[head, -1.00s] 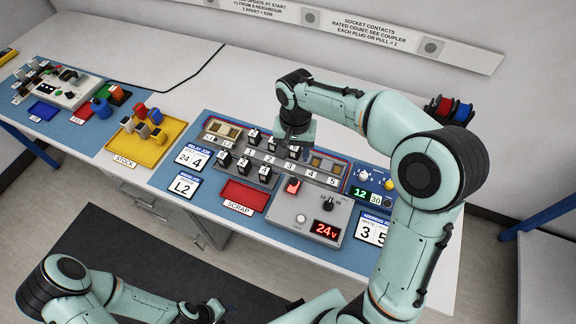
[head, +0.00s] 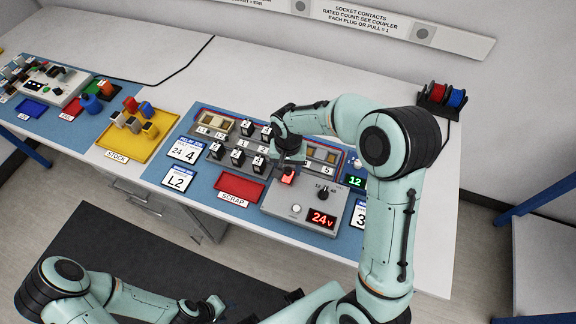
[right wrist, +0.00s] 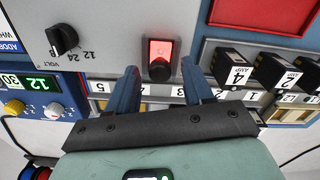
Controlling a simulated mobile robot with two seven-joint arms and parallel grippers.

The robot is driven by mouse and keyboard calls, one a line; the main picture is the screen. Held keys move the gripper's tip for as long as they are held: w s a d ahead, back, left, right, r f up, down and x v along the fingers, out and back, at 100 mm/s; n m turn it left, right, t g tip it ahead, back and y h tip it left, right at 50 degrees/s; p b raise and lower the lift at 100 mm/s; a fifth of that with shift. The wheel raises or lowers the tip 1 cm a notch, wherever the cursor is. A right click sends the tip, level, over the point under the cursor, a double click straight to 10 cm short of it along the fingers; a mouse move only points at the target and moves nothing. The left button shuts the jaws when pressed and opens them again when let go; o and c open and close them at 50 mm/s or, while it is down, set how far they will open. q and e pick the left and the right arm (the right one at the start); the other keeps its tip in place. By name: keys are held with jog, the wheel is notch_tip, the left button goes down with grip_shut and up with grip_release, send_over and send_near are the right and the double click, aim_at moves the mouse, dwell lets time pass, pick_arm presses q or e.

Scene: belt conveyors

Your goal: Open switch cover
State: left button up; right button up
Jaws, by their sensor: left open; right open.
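The red-lit switch (head: 288,176) sits on the grey control box (head: 278,200), by its back edge. In the right wrist view the switch (right wrist: 160,58) shows a glowing red face and a dark rounded part at its near end; I cannot tell the cover's edges. My right gripper (head: 291,160) points down just behind the switch. In the right wrist view its open fingers (right wrist: 160,70) lie either side of the switch's near end, with nothing between them. My left gripper (head: 212,307) is low at the bottom of the head view, away from the bench, and empty.
A VOLT knob (right wrist: 62,40) and a red 24V display (head: 320,219) are on the same box. Black relays (right wrist: 238,68) stand in rows close by. A red scrap tray (head: 240,189) lies left of the box, and a yellow stock tray (head: 135,140) further left.

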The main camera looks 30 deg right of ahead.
grip_shut()
jog(key=b, duration=0.3)
send_over(280, 196)
jog(key=shift+w+d, duration=0.15)
jog(key=shift+s+a, duration=0.2)
jog(key=shift+a, duration=0.05)
pick_arm(q)
jog(key=s+f, duration=0.1)
jog(key=f, duration=0.1)
jog(key=s+f, duration=0.1)
jog(key=f, duration=0.1)
jog(key=shift+s+f, duration=0.1)
jog(key=shift+s, duration=0.25)
pick_arm(e)
jog(key=shift+w+d, duration=0.1)
grip_release()
jog(key=shift+r, duration=0.1)
pick_arm(q)
jog(key=shift+w+r+p, duration=0.5)
jog(key=shift+r+p, duration=0.05)
jog(key=shift+r, duration=0.3)
pick_arm(e)
notch_tip(280, 196, up, 13)
jog(key=shift+r, duration=0.2)
